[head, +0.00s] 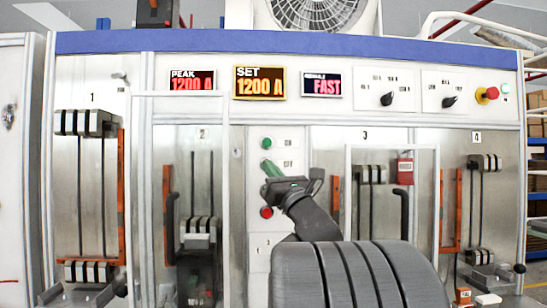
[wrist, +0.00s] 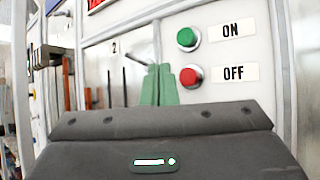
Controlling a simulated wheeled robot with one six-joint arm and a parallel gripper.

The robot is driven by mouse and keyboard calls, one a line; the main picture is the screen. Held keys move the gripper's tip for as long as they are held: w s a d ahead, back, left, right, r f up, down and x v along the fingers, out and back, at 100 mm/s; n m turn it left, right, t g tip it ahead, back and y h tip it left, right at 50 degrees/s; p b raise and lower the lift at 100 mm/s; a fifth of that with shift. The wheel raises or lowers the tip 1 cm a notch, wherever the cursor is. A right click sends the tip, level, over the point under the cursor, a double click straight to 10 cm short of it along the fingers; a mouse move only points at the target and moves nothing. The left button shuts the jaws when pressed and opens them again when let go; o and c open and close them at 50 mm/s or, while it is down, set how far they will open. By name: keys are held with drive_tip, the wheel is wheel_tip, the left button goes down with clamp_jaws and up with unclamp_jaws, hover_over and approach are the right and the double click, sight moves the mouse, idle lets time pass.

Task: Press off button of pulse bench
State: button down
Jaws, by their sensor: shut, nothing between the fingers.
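The pulse bench (head: 300,46) fills the head view. Its green ON button (head: 267,143) is on the narrow centre panel, with the OFF label (head: 288,163) below. My gripper (head: 268,165) is in front of this panel, its green fingertips shut and empty, hiding the spot beside the OFF label. In the wrist view the red OFF button (wrist: 190,76) shows beside its OFF label (wrist: 235,74), below the green ON button (wrist: 187,38). The shut fingertips (wrist: 158,68) appear just left of the OFF button; contact cannot be told.
Another red button (head: 267,212) sits lower on the same panel. Displays read PEAK 1200 A (head: 191,82), SET 1200 A (head: 259,83) and FAST (head: 322,85). A red emergency knob (head: 488,94) is at upper right. A pale rail frame (head: 438,190) stands right of my gripper.

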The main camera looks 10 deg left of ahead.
drive_tip(key=shift+w+a, duration=0.3)
drive_tip(key=shift+w, duration=0.7)
drive_tip(key=shift+w+a, duration=0.25)
drive_tip(key=shift+w, duration=0.7)
drive_tip(key=shift+w+f+b, duration=0.1)
drive_tip(key=shift+w+b, duration=0.05)
drive_tip(key=shift+b, duration=0.4)
drive_tip(key=shift+w+a, duration=0.1)
drive_tip(key=shift+w, duration=0.15)
drive_tip(key=shift+w+a+b, duration=0.15)
drive_tip(key=shift+w+b, duration=0.3)
drive_tip(key=shift+b, duration=0.05)
idle(0.8)
drive_tip(key=shift+s, duration=0.1)
drive_tip(key=shift+s+d+b, duration=0.25)
drive_tip(key=shift+s+b, duration=0.5)
drive_tip(key=shift+b, duration=0.2)
